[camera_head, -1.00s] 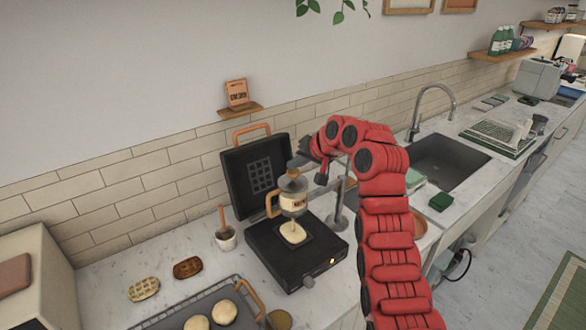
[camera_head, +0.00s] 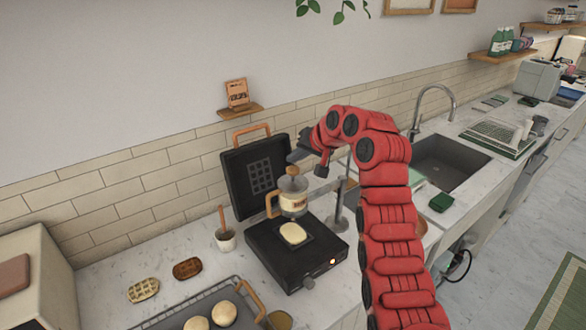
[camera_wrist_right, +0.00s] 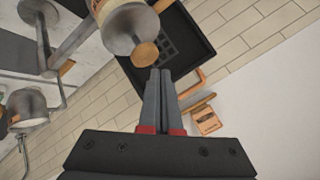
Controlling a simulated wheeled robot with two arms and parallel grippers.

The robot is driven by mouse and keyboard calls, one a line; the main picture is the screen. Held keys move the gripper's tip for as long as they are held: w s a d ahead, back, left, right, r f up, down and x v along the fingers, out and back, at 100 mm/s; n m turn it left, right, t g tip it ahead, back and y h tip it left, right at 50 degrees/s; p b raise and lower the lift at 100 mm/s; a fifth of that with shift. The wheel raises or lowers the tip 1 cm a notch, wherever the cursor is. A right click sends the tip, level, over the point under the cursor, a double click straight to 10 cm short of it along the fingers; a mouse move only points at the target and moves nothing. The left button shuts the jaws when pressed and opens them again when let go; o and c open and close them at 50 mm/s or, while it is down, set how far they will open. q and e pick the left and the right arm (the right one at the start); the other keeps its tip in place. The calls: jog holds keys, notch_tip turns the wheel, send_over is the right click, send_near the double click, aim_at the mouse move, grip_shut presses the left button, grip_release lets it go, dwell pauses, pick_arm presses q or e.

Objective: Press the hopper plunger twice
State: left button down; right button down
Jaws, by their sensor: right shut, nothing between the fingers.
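The hopper (camera_head: 294,203) is a clear and metal dispenser with a label and a wooden side handle, held over the open waffle iron. Its round wooden plunger knob (camera_head: 293,170) stands up on top. A pale batter patch (camera_head: 293,234) lies on the iron's lower plate (camera_head: 262,243). My right gripper (camera_head: 292,158) is shut and empty, just above the knob; the wrist view shows its fingertips (camera_wrist_right: 160,72) close to the knob (camera_wrist_right: 145,54), and I cannot tell if they touch. My left gripper is not in view.
The waffle iron's raised lid (camera_head: 258,170) stands behind the hopper. A stand post (camera_head: 340,205) is right of it. A cup with a utensil (camera_head: 225,239), two waffles (camera_head: 187,268) and a tray of buns (camera_head: 180,312) are left and in front. A small card (camera_head: 237,94) sits on the wall shelf.

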aim_at(296, 170)
jog(key=shift+r, duration=2.55)
jog(key=shift+s+f, duration=0.1)
